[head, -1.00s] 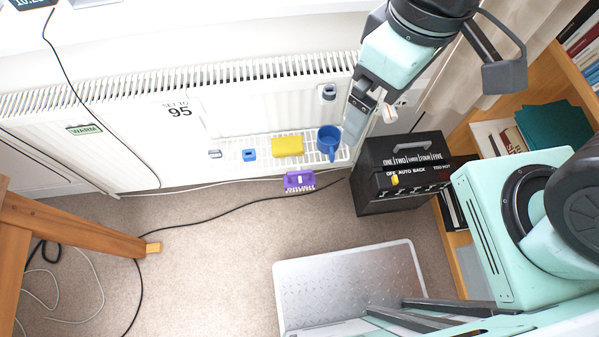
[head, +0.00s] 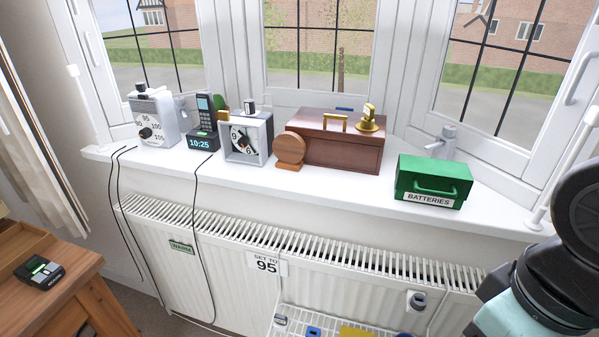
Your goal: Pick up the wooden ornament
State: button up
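A round wooden ornament (head: 289,148), a brown disc on a small base, stands upright on the white windowsill in the head view. It is just left of a dark wooden box (head: 341,150) and right of a white clock (head: 246,138). It is close to the box; I cannot tell if they touch. My gripper is out of view; only part of my arm shows at the lower right.
The white windowsill (head: 390,211) also holds a green batteries box (head: 432,183), a digital clock (head: 202,142) and a white dial device (head: 152,120). A brass object (head: 369,119) sits on the wooden box. Below are a radiator (head: 330,262) and wire shelf. Cords hang at left.

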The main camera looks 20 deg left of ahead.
aim_at(290, 149)
jog(key=j, duration=2.25)
jog(key=i+z, duration=0.05)
